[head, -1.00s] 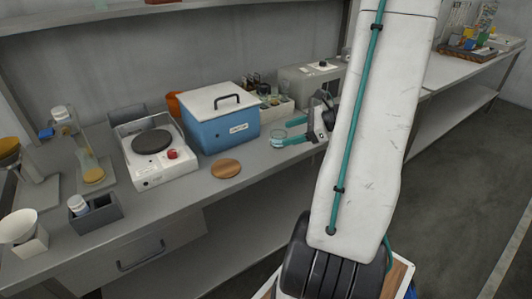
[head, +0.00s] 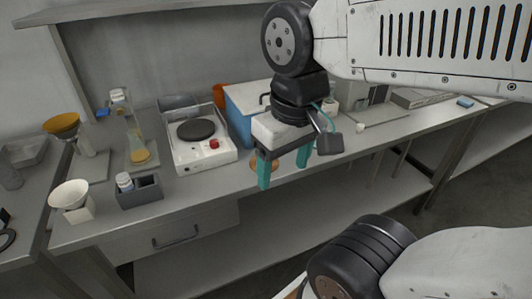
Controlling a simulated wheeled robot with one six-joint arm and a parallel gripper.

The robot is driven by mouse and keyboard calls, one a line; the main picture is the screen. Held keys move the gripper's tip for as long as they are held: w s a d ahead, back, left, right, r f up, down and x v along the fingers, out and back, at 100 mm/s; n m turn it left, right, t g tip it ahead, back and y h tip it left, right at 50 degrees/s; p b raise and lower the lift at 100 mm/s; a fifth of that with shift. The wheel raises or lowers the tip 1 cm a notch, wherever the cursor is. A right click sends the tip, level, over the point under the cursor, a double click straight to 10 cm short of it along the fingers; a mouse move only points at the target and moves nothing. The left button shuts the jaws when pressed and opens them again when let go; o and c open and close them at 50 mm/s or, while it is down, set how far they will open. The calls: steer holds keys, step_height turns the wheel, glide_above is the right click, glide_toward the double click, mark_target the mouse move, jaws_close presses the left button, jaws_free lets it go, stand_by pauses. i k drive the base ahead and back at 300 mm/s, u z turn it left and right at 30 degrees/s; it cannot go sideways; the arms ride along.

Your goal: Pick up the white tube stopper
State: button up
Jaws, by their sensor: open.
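I cannot tell for sure which thing is the white tube stopper. A small white rounded piece (head: 360,128) lies near the front edge of the bench, right of my gripper. A white-capped vial (head: 124,182) stands in a dark grey two-part holder (head: 140,192) at the left. My gripper (head: 284,167) has two teal fingers pointing down, spread apart with nothing visible between them. It hangs in front of the blue box, near the bench's front edge, and hides part of the box and a round wooden disc (head: 257,165).
A white hotplate (head: 204,154) stands left of the blue box (head: 238,122). A white funnel (head: 70,194), an amber bowl (head: 62,125) and a flask (head: 136,143) crowd the left. A shelf (head: 130,8) overhangs the back.

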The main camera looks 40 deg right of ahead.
mark_target(360, 127)
steer(key=z, duration=1.15)
